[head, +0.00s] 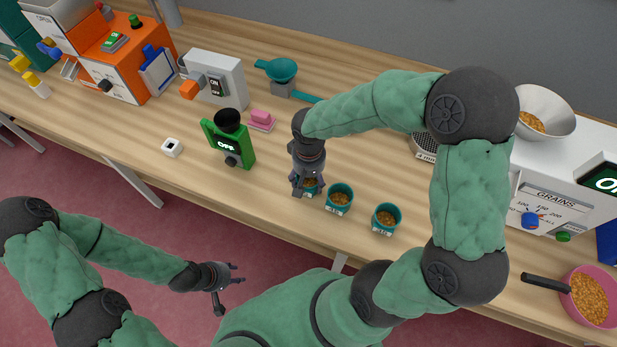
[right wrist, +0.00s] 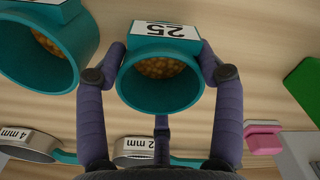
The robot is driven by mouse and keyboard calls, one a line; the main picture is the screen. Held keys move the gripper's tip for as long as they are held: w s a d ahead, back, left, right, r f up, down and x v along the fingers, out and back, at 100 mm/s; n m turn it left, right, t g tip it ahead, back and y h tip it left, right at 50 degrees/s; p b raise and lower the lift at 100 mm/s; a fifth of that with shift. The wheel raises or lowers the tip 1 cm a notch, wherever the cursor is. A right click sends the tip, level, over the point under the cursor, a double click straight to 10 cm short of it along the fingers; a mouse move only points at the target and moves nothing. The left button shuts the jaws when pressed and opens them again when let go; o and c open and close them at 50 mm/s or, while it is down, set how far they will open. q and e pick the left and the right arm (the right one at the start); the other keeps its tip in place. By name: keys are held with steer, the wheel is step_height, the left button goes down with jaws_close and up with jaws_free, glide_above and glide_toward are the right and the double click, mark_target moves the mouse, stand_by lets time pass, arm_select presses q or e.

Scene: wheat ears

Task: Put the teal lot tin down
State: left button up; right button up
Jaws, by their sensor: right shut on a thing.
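The teal lot tin, labelled 25 and holding grain, shows in the right wrist view (right wrist: 155,102) between the fingers of my right gripper (right wrist: 160,75). In the head view, my right gripper (head: 306,190) points down over this tin (head: 314,190) and hides most of it; whether its base touches the table cannot be told. Two similar teal tins with grain, a middle one (head: 340,198) and a right one (head: 386,218), stand on the table to its right. My left gripper (head: 232,285) is empty, with fingers spread, off the table's front edge.
The wooden table (head: 290,228) has bare room in front of the tins. A green device reading OFF (head: 233,145), a pink block (head: 262,120) and a white cube (head: 172,148) are to the left. A pink bowl of grain (head: 588,297) is at the far right.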

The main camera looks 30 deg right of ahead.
steer(key=shift+f, duration=0.15)
steer(key=o, duration=1.2)
